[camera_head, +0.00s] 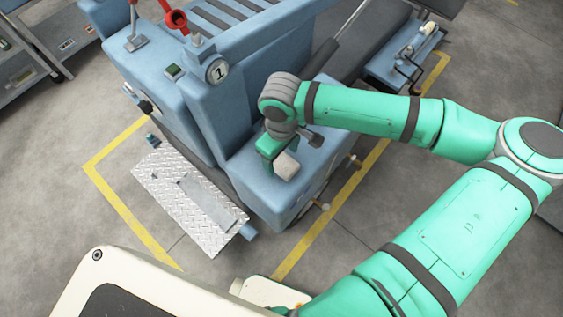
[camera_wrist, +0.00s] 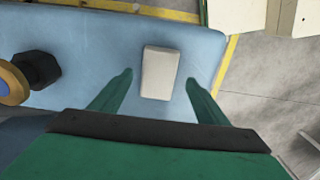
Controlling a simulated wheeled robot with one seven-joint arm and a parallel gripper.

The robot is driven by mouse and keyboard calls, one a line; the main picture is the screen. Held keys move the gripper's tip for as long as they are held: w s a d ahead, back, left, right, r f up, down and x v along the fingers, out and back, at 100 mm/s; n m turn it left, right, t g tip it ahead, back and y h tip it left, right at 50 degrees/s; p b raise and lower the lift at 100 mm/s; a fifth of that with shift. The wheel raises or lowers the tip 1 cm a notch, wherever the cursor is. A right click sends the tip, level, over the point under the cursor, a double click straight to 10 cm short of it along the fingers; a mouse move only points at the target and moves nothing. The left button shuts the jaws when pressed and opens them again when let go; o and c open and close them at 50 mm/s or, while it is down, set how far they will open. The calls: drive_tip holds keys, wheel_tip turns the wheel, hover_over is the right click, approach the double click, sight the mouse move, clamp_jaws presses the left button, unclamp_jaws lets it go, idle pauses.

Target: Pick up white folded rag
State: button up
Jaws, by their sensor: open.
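The white folded rag (camera_head: 287,166) is a small pale block lying on the flat blue top of the machine (camera_head: 256,184). In the wrist view the rag (camera_wrist: 161,72) lies between and a little beyond the two green fingertips, with a gap on each side. My gripper (camera_wrist: 158,82) is open and empty. In the head view my gripper (camera_head: 281,150) is just above the rag, and its body partly covers the view there.
A dark knob with a brass-coloured disc (camera_wrist: 14,84) stands left of the rag in the wrist view. A tread-plate step (camera_head: 190,200) sits in front of the machine. Yellow lines (camera_head: 125,215) mark the grey floor. Red levers (camera_head: 177,18) rise at the back.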

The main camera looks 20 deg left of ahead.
sight(282, 164)
drive_tip(key=shift+f, duration=1.35)
drive_tip(key=shift+w, duration=0.1)
drive_tip(key=shift+c, duration=0.6)
drive_tip(key=c, duration=1)
drive_tip(key=shift+w, duration=0.15)
